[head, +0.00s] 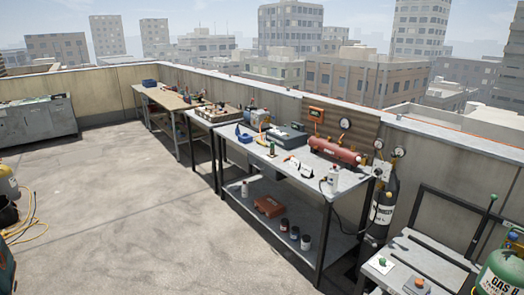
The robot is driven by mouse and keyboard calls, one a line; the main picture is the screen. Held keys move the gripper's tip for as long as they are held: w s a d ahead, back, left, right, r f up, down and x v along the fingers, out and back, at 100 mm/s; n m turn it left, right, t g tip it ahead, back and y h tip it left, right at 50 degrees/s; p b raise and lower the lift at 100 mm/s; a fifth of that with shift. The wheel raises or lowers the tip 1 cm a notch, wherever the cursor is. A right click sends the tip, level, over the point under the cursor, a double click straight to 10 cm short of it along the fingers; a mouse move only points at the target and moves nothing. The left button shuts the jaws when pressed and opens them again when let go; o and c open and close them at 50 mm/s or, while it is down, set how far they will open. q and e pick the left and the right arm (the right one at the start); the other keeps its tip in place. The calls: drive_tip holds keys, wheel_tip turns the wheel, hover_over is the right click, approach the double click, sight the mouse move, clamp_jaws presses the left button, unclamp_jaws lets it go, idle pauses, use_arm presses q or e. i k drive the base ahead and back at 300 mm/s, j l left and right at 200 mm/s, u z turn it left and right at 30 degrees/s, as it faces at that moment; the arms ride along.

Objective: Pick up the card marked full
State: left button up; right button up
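Small white cards (306,170) with dark marks stand near the front edge of the grey workbench (262,158); their lettering is too small to read. I cannot tell which, if any, is marked full. Neither of my grippers is in view.
Yellow hoses (30,215) lie at left. The middle floor is clear.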

sight(294, 163)
drive_tip(key=i, duration=2.7)
drive_tip(key=i+z, duration=0.1)
drive_tip(key=i, duration=0.7)
drive_tip(key=i+j+z, duration=0.1)
drive_tip(key=i, duration=0.65)
